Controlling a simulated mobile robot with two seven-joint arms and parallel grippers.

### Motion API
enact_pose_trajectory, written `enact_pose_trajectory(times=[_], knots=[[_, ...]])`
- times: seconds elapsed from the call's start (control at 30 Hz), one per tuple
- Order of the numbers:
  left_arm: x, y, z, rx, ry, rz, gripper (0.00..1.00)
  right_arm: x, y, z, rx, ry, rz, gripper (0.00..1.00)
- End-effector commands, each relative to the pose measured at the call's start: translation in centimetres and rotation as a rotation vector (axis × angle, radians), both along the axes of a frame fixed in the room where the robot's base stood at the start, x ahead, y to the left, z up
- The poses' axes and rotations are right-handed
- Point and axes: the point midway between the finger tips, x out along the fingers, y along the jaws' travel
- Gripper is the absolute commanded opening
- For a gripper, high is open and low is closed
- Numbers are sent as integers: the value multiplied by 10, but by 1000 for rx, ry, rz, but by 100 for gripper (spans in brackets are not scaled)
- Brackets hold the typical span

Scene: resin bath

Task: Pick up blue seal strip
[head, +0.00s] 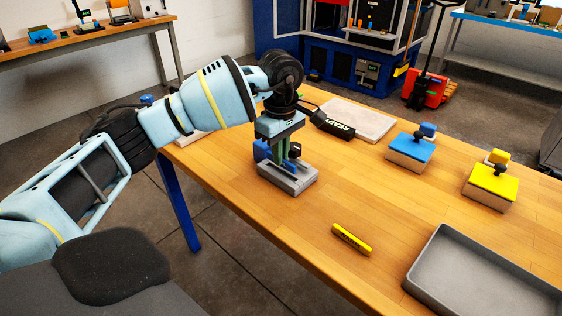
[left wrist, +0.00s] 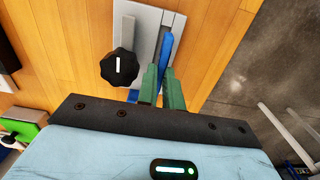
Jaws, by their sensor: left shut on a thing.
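The blue seal strip (left wrist: 165,52) stands on edge in a grey metal fixture (left wrist: 145,20) with a black knob (left wrist: 120,67), as the left wrist view shows. My left gripper (left wrist: 161,90) is shut on the blue strip with its green fingers on either side. In the head view my left gripper (head: 281,158) points down over the same grey fixture (head: 298,185) on the wooden table. The strip is mostly hidden there by the gripper. I cannot tell whether the strip is clear of the fixture. My right gripper is not in view.
A yellow strip (head: 352,239) lies on the table, with a grey tray (head: 420,268) at the front right. A blue-topped block (head: 410,150) and a yellow-topped block (head: 491,184) stand to the right. A pale slab (head: 360,119) and a black "READY" device (head: 334,126) lie behind.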

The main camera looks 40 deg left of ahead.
Motion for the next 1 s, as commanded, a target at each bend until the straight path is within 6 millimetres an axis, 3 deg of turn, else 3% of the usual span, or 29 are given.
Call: enact_pose_trajectory(times=[0.6, 0.8, 1.0], knots=[[-106, -64, 9, 1, 3, -7, 0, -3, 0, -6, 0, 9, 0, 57], [-126, -77, 12, 0, 1, -4, 0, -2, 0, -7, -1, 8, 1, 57], [-134, -81, 13, 1, 1, -2, 0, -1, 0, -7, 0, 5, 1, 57]])
